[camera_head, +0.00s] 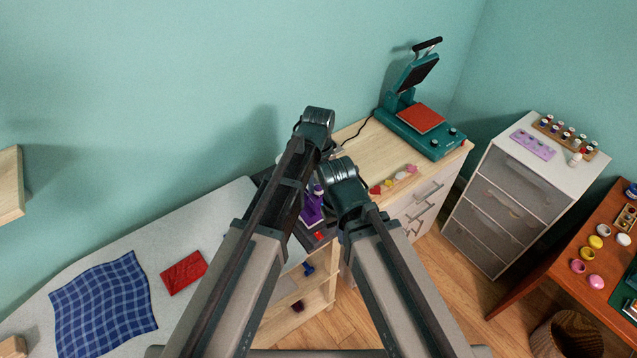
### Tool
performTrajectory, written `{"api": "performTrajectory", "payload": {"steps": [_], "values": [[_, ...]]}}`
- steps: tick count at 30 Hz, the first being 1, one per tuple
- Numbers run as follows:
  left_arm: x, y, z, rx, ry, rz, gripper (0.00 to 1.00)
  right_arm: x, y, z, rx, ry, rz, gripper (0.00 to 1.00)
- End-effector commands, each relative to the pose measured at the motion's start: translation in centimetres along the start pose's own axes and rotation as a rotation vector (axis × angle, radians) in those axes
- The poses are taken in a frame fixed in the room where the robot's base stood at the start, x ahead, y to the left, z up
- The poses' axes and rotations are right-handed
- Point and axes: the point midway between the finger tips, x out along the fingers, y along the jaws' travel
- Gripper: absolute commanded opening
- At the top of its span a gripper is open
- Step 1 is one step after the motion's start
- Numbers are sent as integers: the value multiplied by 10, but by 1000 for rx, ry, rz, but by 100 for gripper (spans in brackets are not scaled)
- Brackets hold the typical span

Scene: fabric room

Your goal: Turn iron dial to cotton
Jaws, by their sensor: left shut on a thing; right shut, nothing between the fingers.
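The purple iron (311,208) shows in part between my two arms, on a dark stand (306,238) at the end of the ironing surface. Its dial and its upper part are hidden behind my arms. My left gripper (325,149) is at the far side of the iron, shut on what appears to be part of the iron; its fingertips are mostly hidden. My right gripper (340,180) is lower and to the right, close beside the iron. It is shut and empty. I cannot tell whether it touches the iron.
A blue checked cloth (103,306) and a folded red cloth (184,273) lie on the pale ironing surface (190,232) at left. A teal heat press (420,128) stands on the wooden cabinet behind. A drawer unit (510,205) and a craft table stand at right.

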Motion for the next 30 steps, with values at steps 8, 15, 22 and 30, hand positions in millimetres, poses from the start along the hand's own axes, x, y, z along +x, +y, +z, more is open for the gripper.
{"api": "performTrajectory", "payload": {"steps": [8, 15, 22, 30], "values": [[0, 0, 0, 179, 0, 0, 0, 0, 0, 0, 0, 0, 0, 0], [0, 0, 0, 265, 0, 0, 0, 0, 0, 0, 0, 0, 0, 0], [0, 0, 0, 296, 0, 0, 0, 0, 0, 0, 0, 0, 0, 0], [0, 0, 0, 299, 0, 0, 0, 0, 0, 0, 0, 0, 0, 0]]}}
